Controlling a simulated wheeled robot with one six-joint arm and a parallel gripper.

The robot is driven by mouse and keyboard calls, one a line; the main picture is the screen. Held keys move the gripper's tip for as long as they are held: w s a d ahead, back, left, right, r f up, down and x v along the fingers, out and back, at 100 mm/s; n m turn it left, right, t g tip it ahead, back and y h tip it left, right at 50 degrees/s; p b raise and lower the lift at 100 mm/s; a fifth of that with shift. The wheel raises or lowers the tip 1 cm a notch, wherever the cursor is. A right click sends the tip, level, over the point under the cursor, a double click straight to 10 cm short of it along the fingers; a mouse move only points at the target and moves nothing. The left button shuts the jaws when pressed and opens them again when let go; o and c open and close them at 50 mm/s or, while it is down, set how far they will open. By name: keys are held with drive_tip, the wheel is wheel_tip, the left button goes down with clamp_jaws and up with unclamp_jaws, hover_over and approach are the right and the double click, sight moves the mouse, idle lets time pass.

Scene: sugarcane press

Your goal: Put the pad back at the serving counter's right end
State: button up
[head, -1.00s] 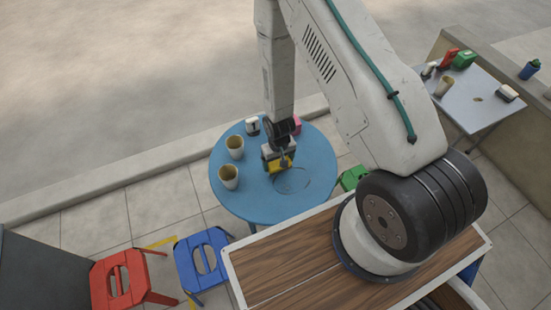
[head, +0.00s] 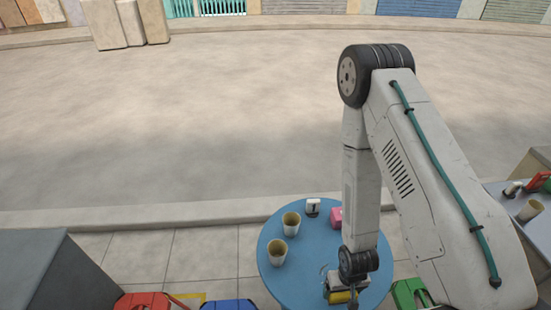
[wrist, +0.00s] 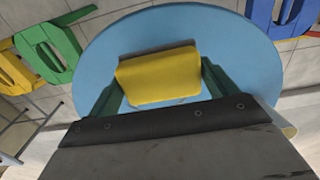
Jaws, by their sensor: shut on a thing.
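The pad is a yellow block (wrist: 158,77) in the wrist view. My gripper (wrist: 160,84) is shut on it, with a green finger at each side. The pad and gripper are over the round blue table (wrist: 110,58); I cannot tell whether the pad touches it. In the head view the yellow pad (head: 342,296) shows below my wrist, over the table's near right part, partly hidden by the gripper. I cannot identify the serving counter's right end with certainty.
A grey table (head: 510,201) with a cup is at right.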

drive_tip(key=w+d+r, duration=0.2)
drive_tip(key=w+r, duration=2)
drive_tip(key=w, duration=0.3)
drive_tip(key=shift+d, duration=0.2)
drive_tip(key=shift+r, duration=0.1)
